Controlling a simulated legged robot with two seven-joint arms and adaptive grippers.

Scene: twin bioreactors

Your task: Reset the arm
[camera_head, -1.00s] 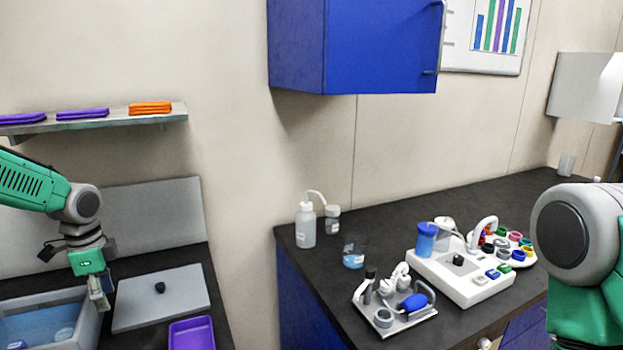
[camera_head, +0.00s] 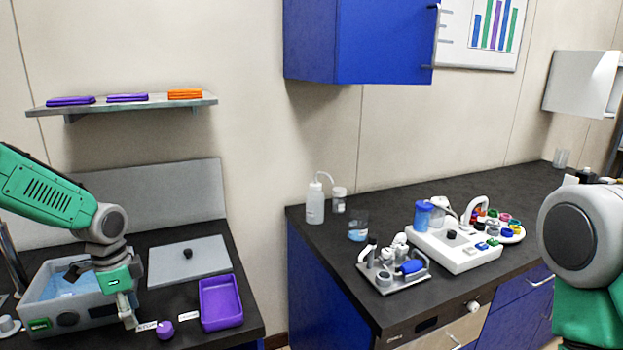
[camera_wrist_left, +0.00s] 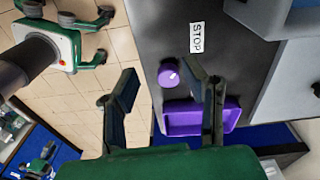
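My left arm comes in from the left. Its gripper (camera_head: 130,312) hangs down at the front right corner of the grey water bath (camera_head: 88,326). In the left wrist view the two fingers stand well apart, and the gripper (camera_wrist_left: 165,80) is open with nothing held between them. A purple knob (camera_head: 165,329) and a STOP label lie near the fingers; the knob also shows in the wrist view (camera_wrist_left: 168,74). At the right edge of the head view part of my right arm shows, but its gripper is out of sight.
A purple tray (camera_head: 221,303) and a grey lid with a black knob (camera_head: 188,254) lie right of the bath. A shelf (camera_head: 140,108) hangs above. The right counter holds a bottle (camera_head: 315,205), beaker, instrument tray and white device (camera_head: 462,254). A floor gap separates the counters.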

